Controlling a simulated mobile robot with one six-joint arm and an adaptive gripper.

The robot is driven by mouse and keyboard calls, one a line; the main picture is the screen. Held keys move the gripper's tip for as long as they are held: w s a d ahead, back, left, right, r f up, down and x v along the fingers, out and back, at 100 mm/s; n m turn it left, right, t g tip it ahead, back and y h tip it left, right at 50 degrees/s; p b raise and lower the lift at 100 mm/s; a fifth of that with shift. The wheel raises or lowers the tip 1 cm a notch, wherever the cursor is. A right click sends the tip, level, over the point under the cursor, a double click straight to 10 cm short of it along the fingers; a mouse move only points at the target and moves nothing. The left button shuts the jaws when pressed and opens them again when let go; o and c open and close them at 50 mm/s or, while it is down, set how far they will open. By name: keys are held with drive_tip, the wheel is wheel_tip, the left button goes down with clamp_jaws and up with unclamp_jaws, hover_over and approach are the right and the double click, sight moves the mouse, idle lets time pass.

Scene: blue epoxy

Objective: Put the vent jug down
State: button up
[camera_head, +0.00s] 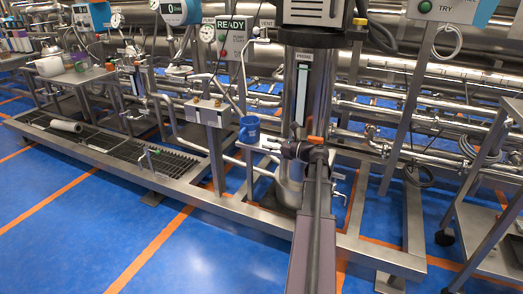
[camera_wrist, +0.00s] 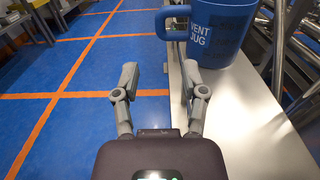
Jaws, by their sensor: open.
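The vent jug (camera_head: 250,129) is a blue cup-shaped jug near the middle of the head view, just left of my gripper (camera_head: 278,146). In the wrist view the jug (camera_wrist: 222,30), with white "VENT JUG" lettering, appears upright at the top right over a pale grey surface (camera_wrist: 240,120). Its base seems to rest there, but contact is not certain. Its handle (camera_wrist: 172,22) points left. My gripper (camera_wrist: 160,80) has its two fingers spread, with nothing between them. The fingertips are short of the handle and apart from it. The jug's top is cut off in the wrist view.
A steel column (camera_head: 303,90) and pipes stand close around the jug. A long grated tray (camera_head: 110,145) with a white roll (camera_head: 66,126) lies to the left. Blue floor (camera_head: 60,215) with orange lines is open in front. A wheeled steel cart (camera_head: 495,225) stands at right.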

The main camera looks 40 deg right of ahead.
drive_tip(key=w+a+f+n+g, duration=0.1)
drive_tip(key=a+f+n+g, duration=0.3)
drive_tip(key=a, duration=0.6)
drive_tip(key=w+a+f+n+g, duration=0.2)
drive_tip(key=a+f+n+g, duration=0.15)
drive_tip(key=a+n, duration=0.4)
drive_tip(key=w+a+f+n+g, duration=0.1)
drive_tip(key=a+f+n+g, duration=0.3)
drive_tip(key=a, duration=0.8)
drive_tip(key=s+a+f+n+g+h, duration=0.2)
drive_tip(key=s+a+n, duration=0.3)
drive_tip(key=a+n, duration=0.3)
drive_tip(key=s+a+f+n+g+h, duration=0.3)
drive_tip(key=s+a+f+n+h, duration=0.1)
drive_tip(key=a+n, duration=0.4)
drive_tip(key=shift+s+a+f+h, duration=0.4)
drive_tip(key=shift+a+f+h, duration=0.15)
drive_tip(key=shift+a, duration=0.35)
wheel_tip(320, 180, up, 43)
drive_tip(key=p, duration=4.3)
drive_tip(key=shift+o, duration=0.3)
drive_tip(key=shift+f, duration=0.1)
